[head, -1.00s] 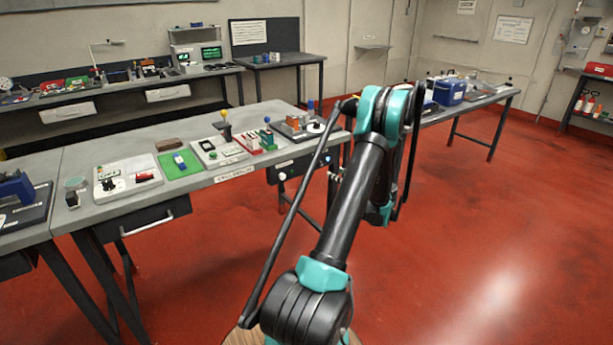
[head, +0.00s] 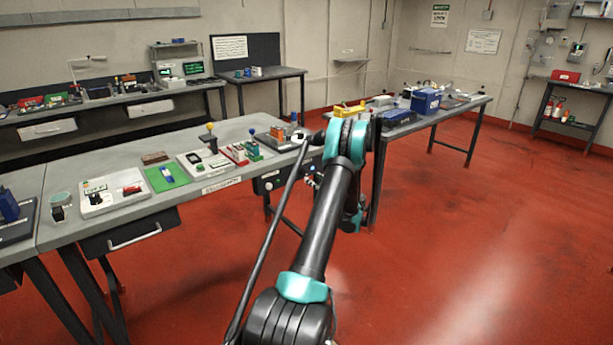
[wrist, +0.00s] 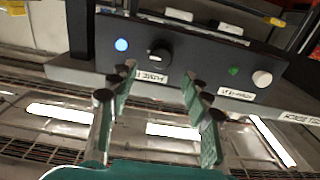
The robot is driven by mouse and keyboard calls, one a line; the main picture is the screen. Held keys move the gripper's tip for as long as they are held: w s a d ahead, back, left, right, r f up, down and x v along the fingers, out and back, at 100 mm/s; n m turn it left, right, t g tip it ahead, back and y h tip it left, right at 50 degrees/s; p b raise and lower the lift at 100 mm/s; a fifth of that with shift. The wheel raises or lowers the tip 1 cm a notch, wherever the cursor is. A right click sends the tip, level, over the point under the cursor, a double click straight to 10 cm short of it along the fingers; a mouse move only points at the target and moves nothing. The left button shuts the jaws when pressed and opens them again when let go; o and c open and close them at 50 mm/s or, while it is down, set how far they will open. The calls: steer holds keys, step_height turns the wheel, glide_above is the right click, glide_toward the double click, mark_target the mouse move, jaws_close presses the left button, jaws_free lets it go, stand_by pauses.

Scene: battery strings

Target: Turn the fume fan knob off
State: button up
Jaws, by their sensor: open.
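In the wrist view, a dark control panel (wrist: 205,65) carries a black knob (wrist: 159,52), with a lit blue lamp (wrist: 121,45) to its left. A tilted label (wrist: 150,76), too small to read surely, sits by the black knob. My gripper (wrist: 160,71) is open and empty, its two fingers spread with the black knob ahead of the gap between them. I cannot tell whether they touch the panel. In the head view the panel (head: 275,182) hangs under the bench's front edge, partly behind my arm, which mostly hides my gripper.
A white knob (wrist: 262,79) and a green lamp (wrist: 234,71) sit farther right on the panel in the wrist view. The bench (head: 140,205) above holds several small devices. Red floor (head: 440,240) lies open to the right.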

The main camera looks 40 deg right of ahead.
mark_target(306, 174)
steer(key=w, duration=0.6)
steer(key=shift+w+a, duration=0.1)
steer(key=shift+a, duration=0.15)
jaws_close()
